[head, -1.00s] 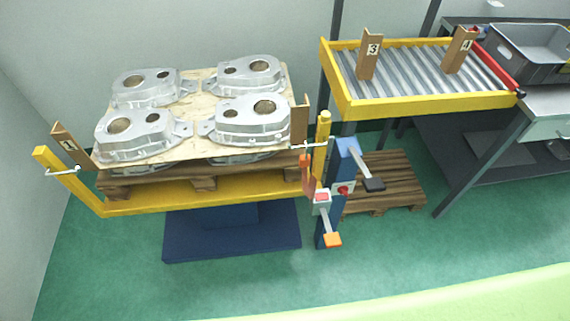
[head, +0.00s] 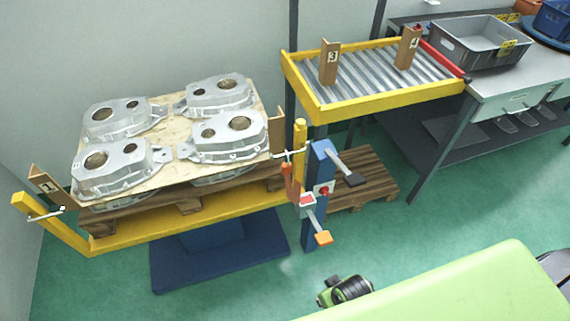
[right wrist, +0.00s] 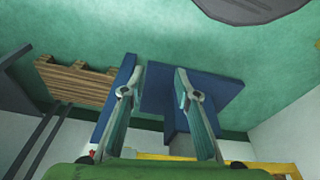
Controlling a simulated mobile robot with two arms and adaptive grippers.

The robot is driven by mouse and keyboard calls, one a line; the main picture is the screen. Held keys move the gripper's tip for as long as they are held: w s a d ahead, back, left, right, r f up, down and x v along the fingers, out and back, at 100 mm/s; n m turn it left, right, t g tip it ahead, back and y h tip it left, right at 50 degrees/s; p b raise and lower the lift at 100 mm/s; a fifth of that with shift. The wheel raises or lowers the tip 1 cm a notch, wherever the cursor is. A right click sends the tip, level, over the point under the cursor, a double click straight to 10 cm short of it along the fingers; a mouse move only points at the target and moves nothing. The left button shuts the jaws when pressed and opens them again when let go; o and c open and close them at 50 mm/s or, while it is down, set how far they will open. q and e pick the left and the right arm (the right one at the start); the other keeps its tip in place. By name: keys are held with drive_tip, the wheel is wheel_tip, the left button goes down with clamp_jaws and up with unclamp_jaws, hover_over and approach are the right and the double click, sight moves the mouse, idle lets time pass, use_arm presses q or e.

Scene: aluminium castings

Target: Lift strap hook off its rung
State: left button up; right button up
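A thin orange-red strap piece (head: 287,172) hangs by the yellow post (head: 299,142) at the right end of the yellow lift frame, below a white rung (head: 290,154). Its hook is too small to make out clearly. A second white rung (head: 45,215) sits at the left yellow post. My right gripper (right wrist: 155,84) shows in the right wrist view with its two fingers apart and nothing between them. It is apart from the strap; the lift's blue base (right wrist: 205,92) lies beyond the fingers. My left gripper is in neither view.
Several aluminium castings (head: 230,134) lie on a board on the pallet. Right of the strap stand a blue control post (head: 320,165) with levers, a wooden pallet (head: 365,180) and a yellow roller table (head: 390,98).

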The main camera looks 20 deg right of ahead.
drive_tip(key=w+r+t+p, duration=0.1)
drive_tip(key=w+r, duration=0.2)
drive_tip(key=r, duration=0.6)
drive_tip(key=w+r+t, duration=0.1)
drive_tip(key=w+r, duration=0.2)
drive_tip(key=r, duration=0.5)
drive_tip(key=m+t, duration=0.2)
drive_tip(key=t, duration=0.7)
approach(288, 169)
drive_tip(key=p+x, duration=0.1)
drive_tip(key=x, duration=0.5)
drive_tip(key=shift+w+a+f, duration=0.1)
drive_tip(key=shift+w, duration=0.2)
drive_tip(key=shift+w+f+p, duration=0.2)
drive_tip(key=shift+w+p, duration=0.3)
drive_tip(key=shift+w, duration=0.2)
drive_tip(key=x, duration=0.4)
drive_tip(key=shift+f, duration=0.15)
drive_tip(key=shift+s, duration=0.1)
clamp_jaws()
